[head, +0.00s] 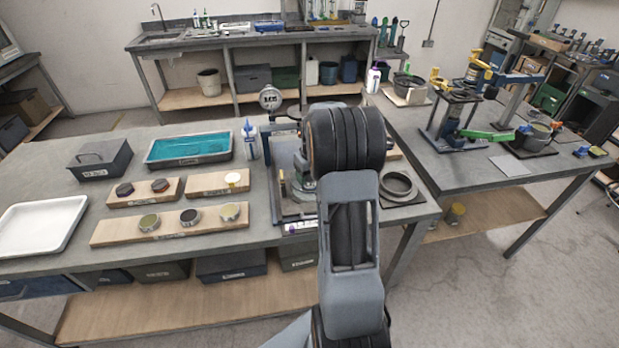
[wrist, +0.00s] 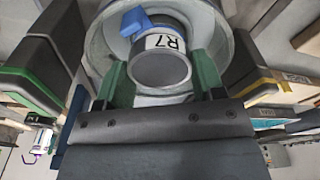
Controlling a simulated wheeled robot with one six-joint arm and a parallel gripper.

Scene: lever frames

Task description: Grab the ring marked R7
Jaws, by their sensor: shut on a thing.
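The ring marked R7 (wrist: 163,68) shows in the wrist view as a short grey cylinder with a dark round face and a white label. My gripper (wrist: 160,80) has its green-padded fingers on either side of it and is shut on it. A larger pale grey round body (wrist: 105,38) lies behind the ring, and a blue piece (wrist: 135,20) shows by the label. I cannot tell whether the ring touches that body. In the head view my arm hides my gripper and the ring.
In the head view, a framed press-like fixture (head: 292,190) stands left of my arm. A large grey ring (head: 398,186) lies on a dark mat to the right. Wooden boards with round pieces (head: 165,224), a teal tray (head: 188,148) and a white tray (head: 40,226) occupy the bench.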

